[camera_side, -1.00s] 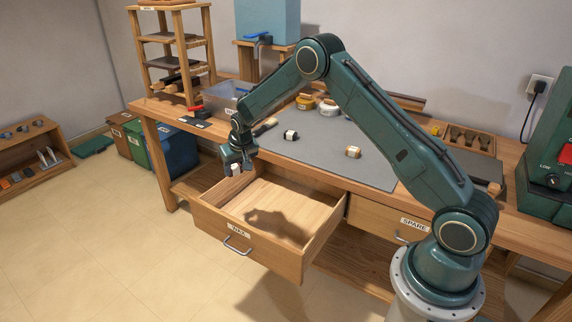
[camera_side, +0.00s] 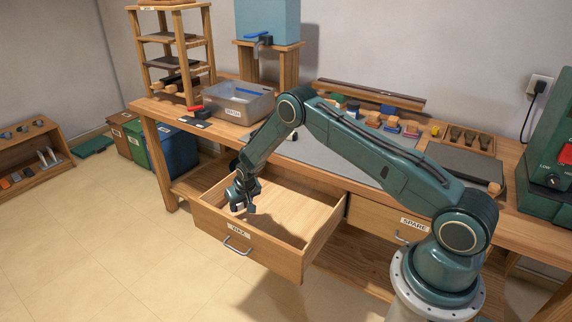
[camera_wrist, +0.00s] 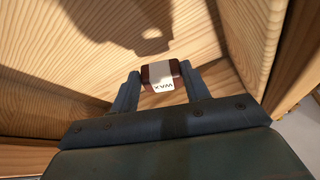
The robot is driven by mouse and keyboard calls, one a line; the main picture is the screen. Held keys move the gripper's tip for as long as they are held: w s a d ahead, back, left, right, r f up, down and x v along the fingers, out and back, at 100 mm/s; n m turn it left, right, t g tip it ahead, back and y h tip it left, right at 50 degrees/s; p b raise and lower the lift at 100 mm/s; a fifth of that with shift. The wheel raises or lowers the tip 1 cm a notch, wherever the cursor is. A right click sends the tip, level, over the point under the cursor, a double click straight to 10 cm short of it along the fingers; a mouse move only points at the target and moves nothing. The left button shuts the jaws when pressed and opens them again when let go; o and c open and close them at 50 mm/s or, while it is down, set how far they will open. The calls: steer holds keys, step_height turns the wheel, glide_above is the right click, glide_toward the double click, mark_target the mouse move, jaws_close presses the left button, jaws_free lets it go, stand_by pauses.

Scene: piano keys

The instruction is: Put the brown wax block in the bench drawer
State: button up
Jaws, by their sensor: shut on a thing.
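The brown wax block (camera_wrist: 160,72) shows in the wrist view with a pale band and a WAX label. It sits between the fingers of my gripper (camera_wrist: 162,80), which is shut on it. In the side view my gripper (camera_side: 243,208) is over the front left part of the open bench drawer (camera_side: 272,251), low near its front wall. The block is hard to make out there. The drawer's front carries a label and a metal handle. The wrist view shows its wooden inside (camera_wrist: 60,60) with a shadow on it. The gap between block and drawer floor cannot be told.
A closed drawer marked SPARE (camera_side: 375,217) is to the right. A grey bin (camera_side: 240,103) stands on the bench behind. My arm hides much of the grey mat (camera_side: 315,150). The drawer's right side (camera_side: 318,237) is clear.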

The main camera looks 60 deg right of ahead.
steer(key=shift+f, duration=0.2)
steer(key=shift+f, duration=1.85)
steer(key=o, duration=1)
steer(key=shift+f, duration=0.15)
steer(key=shift+v, duration=6.15)
